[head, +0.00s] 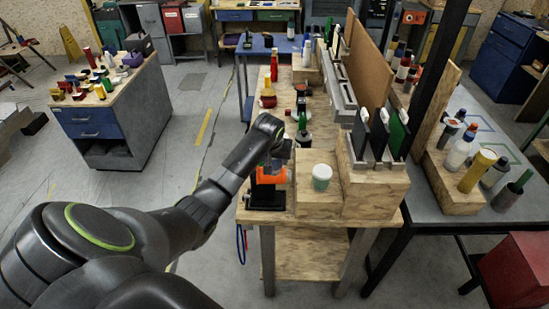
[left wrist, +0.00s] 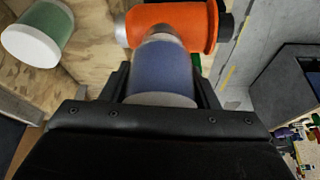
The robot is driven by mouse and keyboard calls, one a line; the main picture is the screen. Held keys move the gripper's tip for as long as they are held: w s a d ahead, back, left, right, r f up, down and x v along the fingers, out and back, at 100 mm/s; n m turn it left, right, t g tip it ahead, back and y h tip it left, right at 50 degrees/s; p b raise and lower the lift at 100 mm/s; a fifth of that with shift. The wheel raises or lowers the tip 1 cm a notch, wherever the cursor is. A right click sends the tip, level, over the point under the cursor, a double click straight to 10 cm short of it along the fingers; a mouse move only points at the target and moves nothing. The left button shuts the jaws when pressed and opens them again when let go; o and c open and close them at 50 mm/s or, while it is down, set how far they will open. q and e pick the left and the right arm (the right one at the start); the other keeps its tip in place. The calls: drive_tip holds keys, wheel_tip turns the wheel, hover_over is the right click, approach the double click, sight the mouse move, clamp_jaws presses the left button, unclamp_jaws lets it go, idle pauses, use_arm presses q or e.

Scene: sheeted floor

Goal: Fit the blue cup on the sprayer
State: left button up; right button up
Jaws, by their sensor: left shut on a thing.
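The blue cup (left wrist: 162,72) is held between the two fingers of my left gripper (left wrist: 163,90) in the left wrist view. In the head view my left gripper (head: 275,156) is over the front left end of the wooden bench. The orange sprayer (head: 268,176) is just below it, on a dark base. In the left wrist view the orange sprayer (left wrist: 172,24) lies straight ahead of the cup. A grey metal end shows between cup and sprayer; I cannot tell whether they touch. My right gripper is not in view.
A wooden block with upright panels (head: 372,190) stands further right. Bottles (head: 274,68) line the bench behind. Open floor lies left of the bench.

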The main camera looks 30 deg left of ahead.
use_arm(q)
drive_tip(key=o, duration=1.6)
drive_tip(key=shift+r, duration=0.1)
drive_tip(key=shift+r, duration=3.95)
drive_tip(key=shift+c, duration=0.2)
clamp_jaws()
drive_tip(key=shift+f, duration=0.4)
